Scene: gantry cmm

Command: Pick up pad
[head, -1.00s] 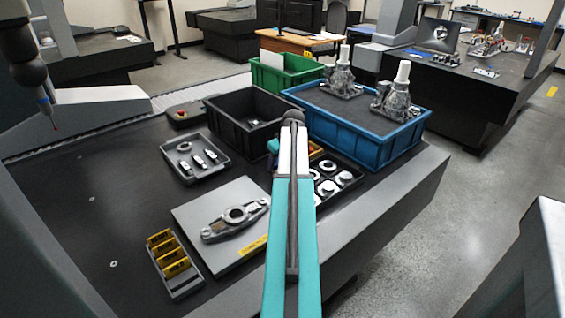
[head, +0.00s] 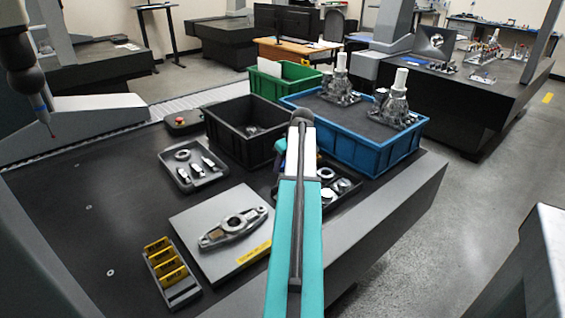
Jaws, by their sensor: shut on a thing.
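No object that I can name for sure as the pad shows in the head view. My arm rises through the middle of the picture in teal and white. A small teal part of my wrist shows left of its upper end. My gripper and its fingertips are hidden behind the arm, so I cannot see what they hold. A black parts tray (head: 331,206) with round metal parts (head: 341,186) lies partly behind the arm.
A black bin (head: 240,150), a blue bin (head: 367,155) with metal castings, and a green bin (head: 283,80) stand behind. A grey tray (head: 192,185), a plate (head: 245,248) with a metal bracket, and a yellow-block rack (head: 178,294) lie left. Dark tabletop (head: 80,225) is clear further left.

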